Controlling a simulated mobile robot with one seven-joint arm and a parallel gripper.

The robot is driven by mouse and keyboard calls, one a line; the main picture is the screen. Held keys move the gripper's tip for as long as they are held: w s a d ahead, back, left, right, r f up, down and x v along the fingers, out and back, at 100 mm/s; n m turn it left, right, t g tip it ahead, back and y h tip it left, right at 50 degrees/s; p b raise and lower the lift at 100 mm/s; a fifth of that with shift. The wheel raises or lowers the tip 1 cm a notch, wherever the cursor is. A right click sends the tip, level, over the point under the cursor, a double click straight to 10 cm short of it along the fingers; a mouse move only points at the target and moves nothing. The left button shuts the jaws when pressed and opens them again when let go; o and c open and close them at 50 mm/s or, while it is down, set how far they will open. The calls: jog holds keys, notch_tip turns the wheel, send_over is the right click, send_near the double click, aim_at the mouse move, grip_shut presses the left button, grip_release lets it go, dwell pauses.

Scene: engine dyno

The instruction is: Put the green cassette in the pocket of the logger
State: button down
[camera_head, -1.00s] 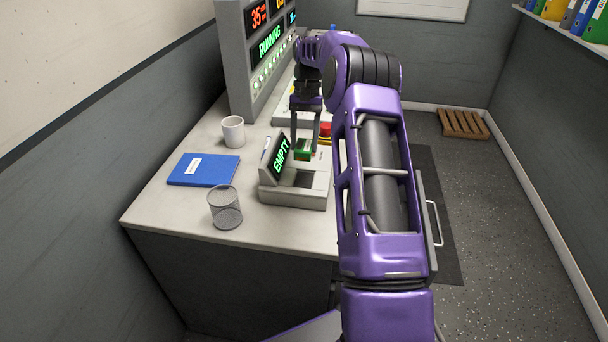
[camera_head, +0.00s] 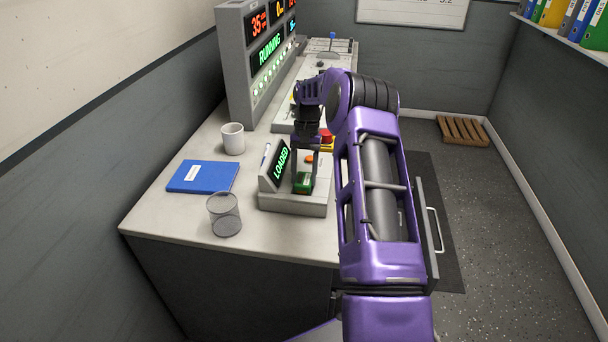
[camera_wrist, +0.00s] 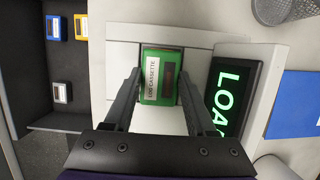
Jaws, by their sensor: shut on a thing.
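The green cassette (camera_head: 304,183) sits in the pocket of the logger (camera_head: 292,204), whose tilted screen (camera_head: 281,165) reads LOADED in green. My gripper (camera_head: 304,176) reaches down from above and is shut on the cassette. In the wrist view the cassette (camera_wrist: 161,75), with a white label reading LOG CASSETTE, lies between the two fingers of my gripper (camera_wrist: 160,90). The fingers touch its sides. How deep it is seated is hard to tell, as the fingers hide part of the pocket.
A mesh cup (camera_head: 224,214), a blue book (camera_head: 203,177) and a white mug (camera_head: 232,138) stand left of the logger. A control cabinet (camera_head: 236,75) and a red button (camera_head: 326,136) are behind. The wrist view shows a dark drawer (camera_wrist: 58,95) with blue, yellow and white-labelled cassettes.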

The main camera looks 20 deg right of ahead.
jog(key=shift+c, duration=1.1)
grip_release()
jog(key=p+v, duration=0.2)
jog(key=v, duration=1)
jog(key=shift+r, duration=0.1)
